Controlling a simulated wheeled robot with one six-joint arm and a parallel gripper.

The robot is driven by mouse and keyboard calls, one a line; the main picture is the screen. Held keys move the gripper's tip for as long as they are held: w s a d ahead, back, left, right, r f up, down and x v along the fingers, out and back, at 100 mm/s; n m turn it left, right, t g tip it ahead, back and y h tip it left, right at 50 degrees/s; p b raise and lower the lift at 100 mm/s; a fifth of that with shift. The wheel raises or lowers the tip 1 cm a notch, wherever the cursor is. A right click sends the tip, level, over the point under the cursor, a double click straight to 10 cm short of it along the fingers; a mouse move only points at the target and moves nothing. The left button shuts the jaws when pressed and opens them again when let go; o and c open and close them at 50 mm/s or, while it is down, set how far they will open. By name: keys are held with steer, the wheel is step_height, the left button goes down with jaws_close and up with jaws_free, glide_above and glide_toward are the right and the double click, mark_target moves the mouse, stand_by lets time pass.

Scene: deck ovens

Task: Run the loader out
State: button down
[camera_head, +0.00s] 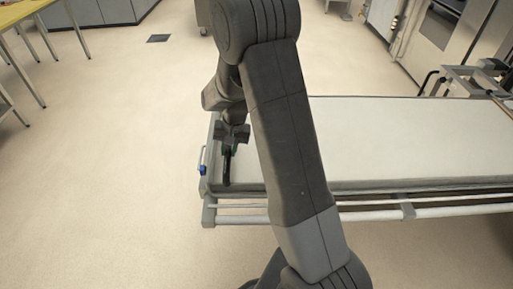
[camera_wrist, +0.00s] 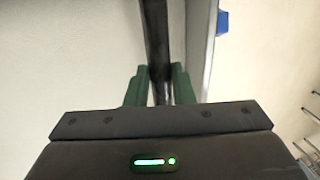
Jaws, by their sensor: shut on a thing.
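The loader (camera_head: 400,130) is a long, flat bed with a pale cover on a grey tubular frame. It stretches from the middle of the head view to the right, towards the ovens. My gripper (camera_head: 230,148) is at the loader's left end. In the wrist view my gripper (camera_wrist: 158,88) has its green fingers shut on a dark bar (camera_wrist: 156,35), one on each side. The bar runs along the end of the pale bed. A blue piece (camera_head: 202,170) sits on the frame's left end; it also shows in the wrist view (camera_wrist: 222,22). My arm hides part of the bed.
An oven front (camera_head: 440,25) stands at the top right. Dark machinery (camera_head: 465,82) is at the loader's far right. A yellow-topped table (camera_head: 25,12) with thin legs is at the top left. The pale floor left of the loader is open, with a small drain (camera_head: 159,38).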

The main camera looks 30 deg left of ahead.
steer(key=s+a, duration=0.5)
steer(key=a, duration=0.4)
steer(key=shift+s, duration=0.3)
steer(key=shift+a+r, duration=0.1)
steer(key=c, duration=1.6)
jaws_free()
steer(key=o, duration=0.3)
steer(key=shift+s+a, duration=0.1)
steer(key=shift+s, duration=0.05)
steer(key=shift+o, duration=0.2)
step_height(320, 180, up, 13)
steer(key=w+d, duration=0.1)
steer(key=d, duration=0.1)
steer(key=shift+w+d+r+p, duration=0.2)
steer(key=shift+w+d+p, duration=0.05)
steer(key=shift+w+p, duration=0.05)
